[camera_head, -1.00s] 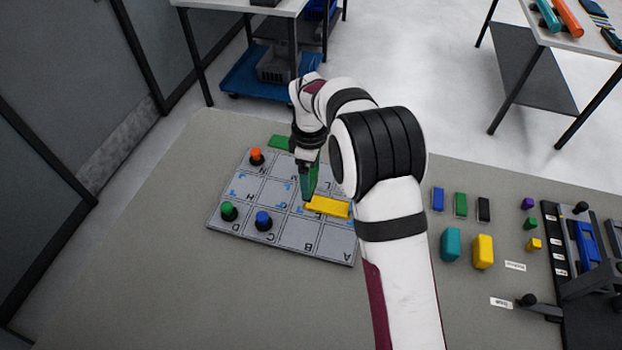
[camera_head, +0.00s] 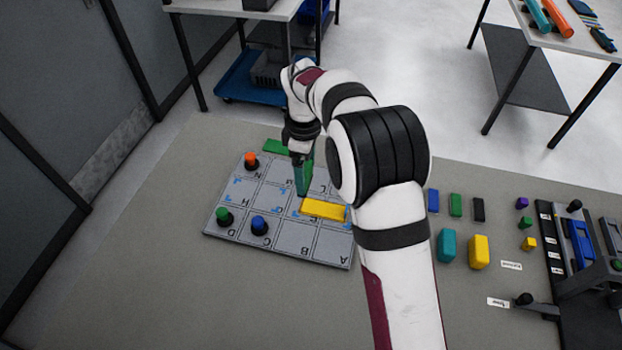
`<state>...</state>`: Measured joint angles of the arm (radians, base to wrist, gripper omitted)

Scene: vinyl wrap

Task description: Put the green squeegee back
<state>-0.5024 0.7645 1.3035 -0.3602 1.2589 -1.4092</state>
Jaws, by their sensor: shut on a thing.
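My gripper (camera_head: 303,160) points down over the far middle part of the grey lettered board (camera_head: 221,228). It is shut on a dark green, upright piece, which I take to be the green squeegee (camera_head: 304,180). Its lower end is over or close to the board; I cannot tell if it touches. A yellow squeegee-like block (camera_head: 325,209) lies on the board just right of and nearer than the held piece. A flat green piece (camera_head: 275,146) lies at the board's far edge, left of my gripper.
Orange (camera_head: 251,160), green (camera_head: 223,216) and blue (camera_head: 259,225) knobbed pegs stand on the board. Several coloured blocks (camera_head: 479,251) stand right of my arm. A dark rack (camera_head: 552,240) is at the far right. The table left of the board is clear.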

